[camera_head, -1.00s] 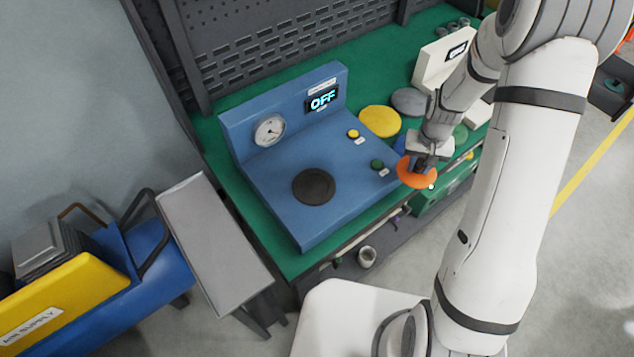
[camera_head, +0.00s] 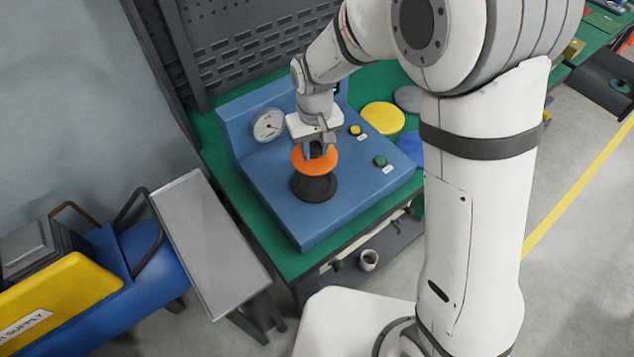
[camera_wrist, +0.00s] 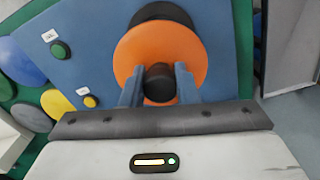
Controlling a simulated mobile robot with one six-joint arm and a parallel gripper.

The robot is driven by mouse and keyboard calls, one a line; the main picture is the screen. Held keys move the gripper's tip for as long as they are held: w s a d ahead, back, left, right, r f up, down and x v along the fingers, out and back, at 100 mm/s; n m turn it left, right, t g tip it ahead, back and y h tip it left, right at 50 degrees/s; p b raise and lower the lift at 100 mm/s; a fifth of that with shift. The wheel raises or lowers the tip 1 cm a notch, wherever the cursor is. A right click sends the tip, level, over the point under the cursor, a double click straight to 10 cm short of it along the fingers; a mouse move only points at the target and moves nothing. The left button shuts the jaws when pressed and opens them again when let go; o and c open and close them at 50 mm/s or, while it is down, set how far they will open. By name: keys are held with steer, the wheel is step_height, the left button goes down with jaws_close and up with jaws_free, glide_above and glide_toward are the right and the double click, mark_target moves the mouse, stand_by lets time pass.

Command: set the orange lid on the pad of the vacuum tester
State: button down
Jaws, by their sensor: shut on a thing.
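The orange lid (camera_head: 314,160) is a round disc with a dark knob (camera_wrist: 159,83) at its centre. My gripper (camera_head: 318,148) is shut on the knob and holds the lid over the blue vacuum tester (camera_head: 345,207). The tester's round black pad (camera_head: 315,189) shows below the lid in the head view, partly covered by it. In the wrist view the lid (camera_wrist: 135,50) hides most of the pad, whose dark edge (camera_wrist: 168,12) shows beyond it. The lid looks raised above the pad and off its centre; the exact gap cannot be told.
The gauge (camera_head: 268,125) stands on the tester's back panel, left of my gripper. A yellow button (camera_head: 355,130) and a green button (camera_head: 380,160) are on its right side. Yellow (camera_head: 383,118) and grey (camera_head: 408,98) discs lie on the green bench behind.

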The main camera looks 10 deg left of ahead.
mark_target(314, 182)
step_height(314, 182, down, 10)
steer(key=shift+r+p, duration=0.2)
steer(key=shift+p, duration=0.75)
steer(key=shift+f, duration=0.2)
steer(key=c, duration=1.1)
jaws_free()
steer(key=shift+r, duration=0.15)
